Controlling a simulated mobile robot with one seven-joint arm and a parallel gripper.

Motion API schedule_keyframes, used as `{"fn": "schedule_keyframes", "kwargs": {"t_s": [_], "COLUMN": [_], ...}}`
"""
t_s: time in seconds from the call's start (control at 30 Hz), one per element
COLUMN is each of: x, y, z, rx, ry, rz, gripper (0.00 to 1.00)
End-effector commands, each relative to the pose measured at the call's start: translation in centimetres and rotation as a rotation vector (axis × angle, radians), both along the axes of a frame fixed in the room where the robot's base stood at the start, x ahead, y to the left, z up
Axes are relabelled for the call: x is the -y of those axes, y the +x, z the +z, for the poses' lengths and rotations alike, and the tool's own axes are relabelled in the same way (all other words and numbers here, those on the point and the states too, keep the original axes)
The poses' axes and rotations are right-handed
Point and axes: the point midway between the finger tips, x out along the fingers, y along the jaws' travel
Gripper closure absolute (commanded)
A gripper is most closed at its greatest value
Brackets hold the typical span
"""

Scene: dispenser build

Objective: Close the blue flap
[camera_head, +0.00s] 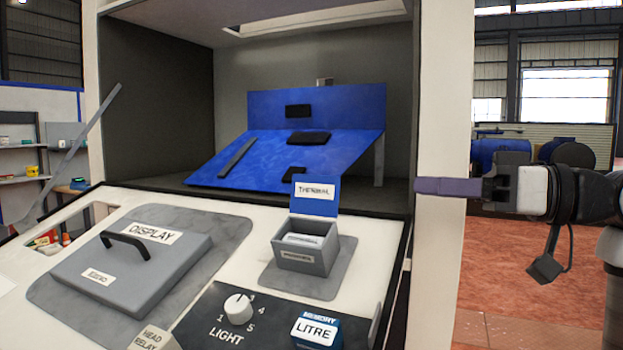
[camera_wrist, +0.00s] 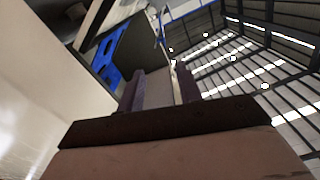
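A small grey box (camera_head: 304,249) stands on the sloped white panel, with a blue flap (camera_head: 315,197) labelled THERMAL standing upright at its back edge, so the box is open and labelled cards show inside. A larger blue board (camera_head: 280,158) with black blocks sits in the dark recess behind; its upper part stands and its lower part slopes forward. My gripper (camera_head: 418,187) is at the right, beside the white cabinet post, well right of the small box. In the wrist view my gripper's two purple fingers (camera_wrist: 158,80) are apart with nothing between them.
A grey DISPLAY cover (camera_head: 140,262) with a black handle lies on the panel's left. A LIGHT knob (camera_head: 238,307) and a blue-and-white LITRE box (camera_head: 316,330) are at the front. The white post (camera_head: 444,120) stands between the recess and my arm.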

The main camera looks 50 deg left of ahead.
Motion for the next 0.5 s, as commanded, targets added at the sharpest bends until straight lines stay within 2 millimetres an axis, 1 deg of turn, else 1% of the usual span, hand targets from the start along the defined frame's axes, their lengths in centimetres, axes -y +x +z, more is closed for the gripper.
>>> {"fn": "schedule_keyframes", "kwargs": {"t_s": [0.17,0.27,0.5], "x": [-1.2,-2.6,-7.2], "y": [-0.7,-1.5,-4.1], "z": [0.1,0.1,0.2], "rx": [0.001,0.001,0.0], "ry": [-0.001,-0.002,-0.002], "rz": [0.004,0.005,0.004], "gripper": [0.65,0.65,0.65]}}
